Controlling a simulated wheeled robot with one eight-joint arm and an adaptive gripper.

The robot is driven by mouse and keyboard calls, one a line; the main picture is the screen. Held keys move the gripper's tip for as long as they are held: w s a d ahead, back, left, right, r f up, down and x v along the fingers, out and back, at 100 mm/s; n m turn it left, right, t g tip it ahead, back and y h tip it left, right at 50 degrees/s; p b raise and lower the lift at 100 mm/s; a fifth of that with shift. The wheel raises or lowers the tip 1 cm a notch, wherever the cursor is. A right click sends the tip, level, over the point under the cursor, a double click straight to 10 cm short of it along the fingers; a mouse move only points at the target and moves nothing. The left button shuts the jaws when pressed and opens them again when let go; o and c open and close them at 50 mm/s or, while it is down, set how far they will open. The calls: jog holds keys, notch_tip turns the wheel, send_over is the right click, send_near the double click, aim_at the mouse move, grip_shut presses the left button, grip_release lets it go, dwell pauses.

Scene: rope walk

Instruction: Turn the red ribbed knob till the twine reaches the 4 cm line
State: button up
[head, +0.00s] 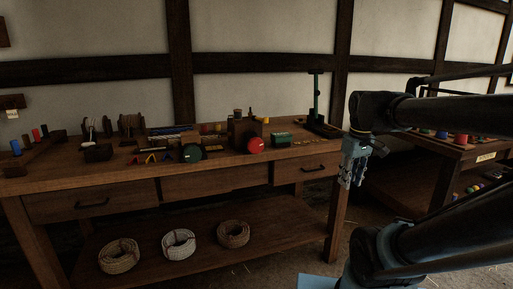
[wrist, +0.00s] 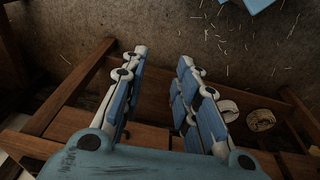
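A round red knob (head: 256,146) sits at the front of a dark wooden block on the workbench (head: 95,178). Its ribs are too small to make out. A round dark green knob (head: 192,153) is to its left. The twine and the 4 cm line cannot be made out at this size. My gripper (head: 350,172) hangs fingers down by the bench's right end, well to the right of the red knob and apart from it. In the wrist view my gripper (wrist: 163,58) has its two blue fingers spread, with nothing between them. The red knob is not in the wrist view.
Small items, spools (head: 130,124) and a green upright stand (head: 317,100) crowd the bench top. Rope coils (head: 178,242) lie on the lower shelf. A second table (head: 450,152) with coloured spools stands at the right, behind my arm. A pale blue sheet (head: 317,282) lies on the floor.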

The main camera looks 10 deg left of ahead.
jog(key=w+a+r+n, duration=0.5)
jog(key=w+a+r, duration=0.1)
jog(key=a+r, duration=0.15)
notch_tip(320, 180, up, 12)
jog(key=n+g, duration=0.2)
jog(key=n, duration=1.1)
send_over(256, 144)
jog(key=w, duration=0.1)
jog(key=f, duration=1.6)
jog(key=shift+w+a+f, duration=0.2)
jog(key=shift+a+f, duration=0.05)
jog(key=shift+f, duration=0.05)
jog(key=shift+c, duration=0.5)
grip_shut()
